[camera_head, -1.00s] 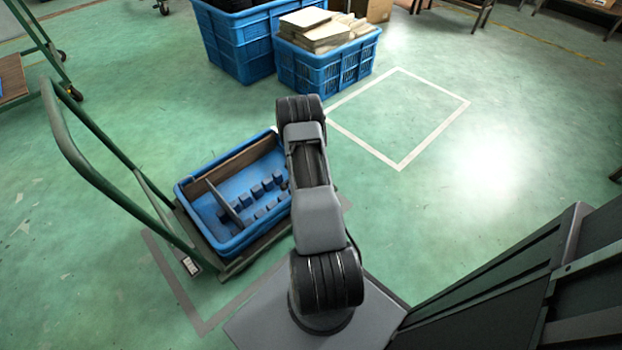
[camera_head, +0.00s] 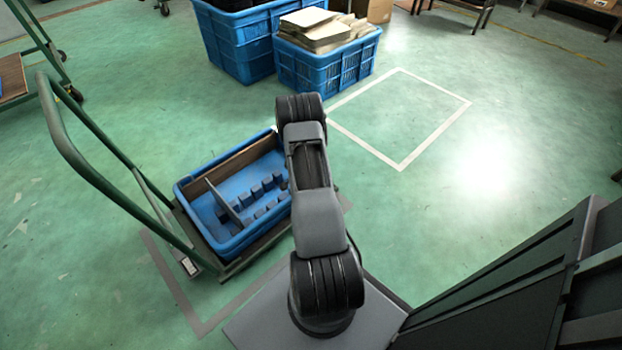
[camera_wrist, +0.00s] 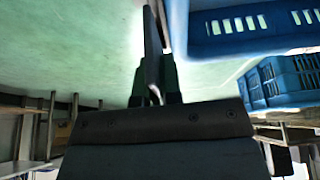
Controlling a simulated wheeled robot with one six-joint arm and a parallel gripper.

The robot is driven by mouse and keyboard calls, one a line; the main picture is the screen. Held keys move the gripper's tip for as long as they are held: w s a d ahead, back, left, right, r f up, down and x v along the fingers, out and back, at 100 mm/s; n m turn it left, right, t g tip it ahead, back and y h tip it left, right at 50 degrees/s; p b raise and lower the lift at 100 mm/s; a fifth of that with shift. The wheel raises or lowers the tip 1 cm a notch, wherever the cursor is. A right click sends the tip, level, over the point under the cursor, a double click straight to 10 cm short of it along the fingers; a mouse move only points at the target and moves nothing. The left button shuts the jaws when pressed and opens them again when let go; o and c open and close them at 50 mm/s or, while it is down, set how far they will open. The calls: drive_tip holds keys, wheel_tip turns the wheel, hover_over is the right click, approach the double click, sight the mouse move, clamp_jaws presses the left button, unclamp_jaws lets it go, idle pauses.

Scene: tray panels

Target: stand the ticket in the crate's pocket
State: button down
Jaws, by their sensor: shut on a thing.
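My gripper (camera_wrist: 155,88) shows in the wrist view, its fingers closed on a thin dark upright piece (camera_wrist: 152,38) seen nearly edge-on, which I take to be the ticket. Its face cannot be read. In the head view my gripper and the ticket are hidden behind my own arm. The blue crate (camera_head: 232,247) sits on a low trolley left of my arm, with its right end partly covered. In the wrist view a blue slotted wall (camera_wrist: 215,42) stands just right of the held piece; a gap shows between them. I cannot make out the pocket.
Inside the crate are a thin divider (camera_head: 222,200) and several small dark blue blocks. The trolley's green handle (camera_head: 95,172) rises at the left. Two larger blue crates (camera_head: 322,72) stand at the back. A dark cabinet (camera_head: 510,285) stands at right. The marked floor square (camera_head: 452,117) is empty.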

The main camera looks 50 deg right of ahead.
drive_tip(key=shift+f, duration=0.25)
drive_tip(key=shift+f+b, duration=1.15)
drive_tip(key=shift+b, duration=0.6)
drive_tip(key=shift+f+b, duration=0.25)
drive_tip(key=shift+b, duration=0.15)
drive_tip(key=shift+f+b, duration=0.25)
drive_tip(key=shift+b, duration=0.1)
drive_tip(key=c, duration=1.2)
unclamp_jaws()
drive_tip(key=shift+r, duration=0.15)
drive_tip(key=shift+w, duration=0.1)
drive_tip(key=p+v, duration=0.4)
drive_tip(key=v, duration=0.9)
drive_tip(key=shift+a+r, duration=0.1)
drive_tip(key=shift+r, duration=0.25)
